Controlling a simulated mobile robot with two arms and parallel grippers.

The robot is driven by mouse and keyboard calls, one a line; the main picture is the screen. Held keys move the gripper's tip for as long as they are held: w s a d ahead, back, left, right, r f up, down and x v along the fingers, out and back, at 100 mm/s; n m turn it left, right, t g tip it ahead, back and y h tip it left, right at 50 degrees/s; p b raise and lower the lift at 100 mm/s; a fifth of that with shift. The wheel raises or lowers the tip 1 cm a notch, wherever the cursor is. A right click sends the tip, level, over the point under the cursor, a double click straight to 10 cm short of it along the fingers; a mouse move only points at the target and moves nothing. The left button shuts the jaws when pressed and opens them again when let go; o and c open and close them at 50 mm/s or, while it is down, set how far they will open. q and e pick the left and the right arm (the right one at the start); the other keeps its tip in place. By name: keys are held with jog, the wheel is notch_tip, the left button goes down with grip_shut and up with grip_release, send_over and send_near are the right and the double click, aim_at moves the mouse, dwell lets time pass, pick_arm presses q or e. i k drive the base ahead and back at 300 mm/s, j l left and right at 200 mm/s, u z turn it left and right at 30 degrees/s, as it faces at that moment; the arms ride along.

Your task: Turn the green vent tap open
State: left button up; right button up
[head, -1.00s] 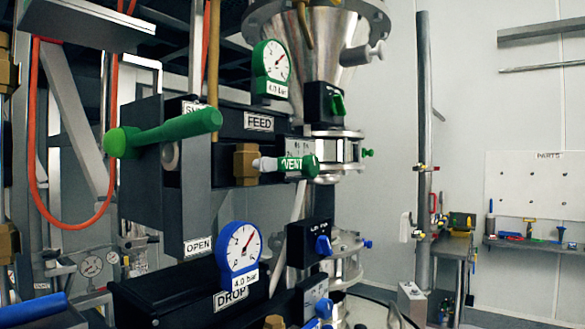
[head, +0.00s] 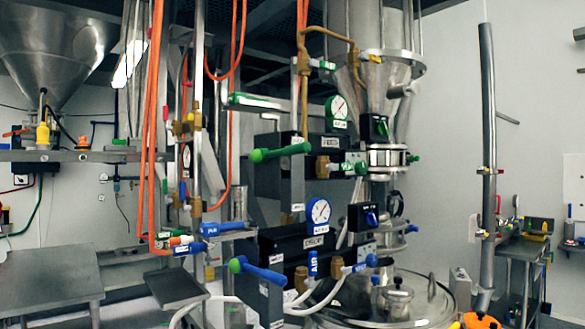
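The green vent tap (head: 347,167) is on the upper black feed box, beside its brass valve body (head: 322,166). Its handle lies about level and points right; its label is too small to read now. A larger green lever (head: 281,151) sits to its left, also near level. The green-framed gauge (head: 338,110) is above the tap. Neither of my grippers shows in the head view.
Below are a blue-framed gauge (head: 319,211), a blue lever (head: 256,269) and a blue tap (head: 360,266). A steel lidded vessel (head: 396,300) stands at the bottom. Orange hoses (head: 150,130) hang at left. A steel table (head: 50,278) is front left.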

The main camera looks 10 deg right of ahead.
aim_at(342, 167)
jog(key=u, duration=0.45)
jog(key=l+u, duration=0.1)
jog(key=u, duration=0.75)
jog(key=l+u, duration=0.1)
jog(key=u, duration=0.8)
jog(key=k+l+u, duration=0.1)
jog(key=k+l, duration=0.75)
jog(key=k+l+u, duration=0.1)
jog(key=k+l, duration=0.7)
jog(key=k, duration=0.1)
